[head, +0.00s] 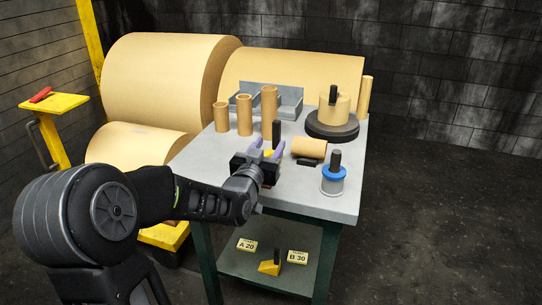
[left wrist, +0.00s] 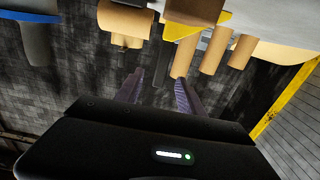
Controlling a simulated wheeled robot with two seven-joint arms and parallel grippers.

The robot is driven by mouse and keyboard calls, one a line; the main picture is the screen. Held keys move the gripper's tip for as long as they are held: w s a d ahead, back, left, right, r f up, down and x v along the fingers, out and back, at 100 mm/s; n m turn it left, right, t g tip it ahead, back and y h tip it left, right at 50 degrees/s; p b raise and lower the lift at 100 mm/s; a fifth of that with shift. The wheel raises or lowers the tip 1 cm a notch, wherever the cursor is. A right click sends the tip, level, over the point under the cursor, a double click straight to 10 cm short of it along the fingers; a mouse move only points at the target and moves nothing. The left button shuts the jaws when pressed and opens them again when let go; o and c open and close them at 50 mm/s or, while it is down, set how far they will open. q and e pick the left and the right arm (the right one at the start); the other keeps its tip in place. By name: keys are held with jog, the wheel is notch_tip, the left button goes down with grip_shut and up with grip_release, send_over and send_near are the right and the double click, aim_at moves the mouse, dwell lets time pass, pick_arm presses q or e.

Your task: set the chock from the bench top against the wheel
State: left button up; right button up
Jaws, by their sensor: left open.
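The chock (head: 268,153) on the bench top is a yellow block with an upright black handle, partly hidden behind my left gripper (head: 267,147). In the left wrist view, the picture is upside down and the chock (left wrist: 187,26) lies beyond the fingertips, its dark handle hanging down in the picture. My left gripper (left wrist: 157,85) is open with its purple fingers apart and nothing between them. A brown roll (head: 309,148) lies on its side right of the chock; I cannot tell whether it is the wheel. My right gripper is not in view.
On the grey bench (head: 340,200) stand several brown tubes, a blue-banded spool (head: 333,178) and a dark round base with a roll (head: 332,127). A second yellow wedge (head: 268,268) sits on the lower shelf between tags.

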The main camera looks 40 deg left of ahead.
aim_at(275, 134)
pick_arm(q)
jog(key=shift+x, duration=1.2)
jog(key=shift+p+x, duration=0.55)
jog(key=shift+x, duration=2.1)
jog(key=shift+s+a, duration=0.1)
jog(key=shift+a, duration=0.05)
jog(key=shift+c, duration=0.5)
grip_shut()
